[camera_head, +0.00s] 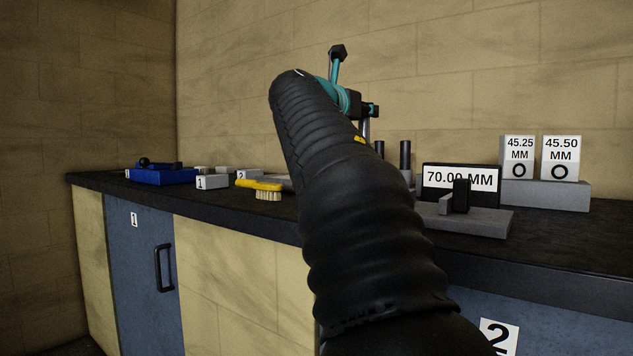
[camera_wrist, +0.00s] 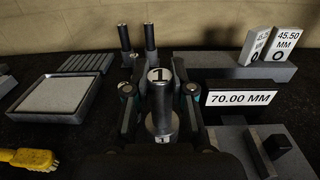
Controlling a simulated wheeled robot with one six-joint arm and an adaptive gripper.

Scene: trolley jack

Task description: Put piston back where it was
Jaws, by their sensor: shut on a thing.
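The piston (camera_wrist: 161,118) is a grey cylinder with a white "1" label at its top and another small "1" lower down. In the wrist view it stands between the two fingers of my gripper (camera_wrist: 159,92), which are shut on it. Two dark upright pegs (camera_wrist: 150,38) stand behind the piston in the wrist view. I cannot tell whether the piston touches anything below.
A shallow tray (camera_wrist: 78,115) and a slotted block (camera_wrist: 87,62) lie left. A "70.00 MM" sign (camera_head: 462,178) stands right, near a grey base (camera_head: 485,222). Behind it a grey block (camera_head: 545,194) carries two size cards.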

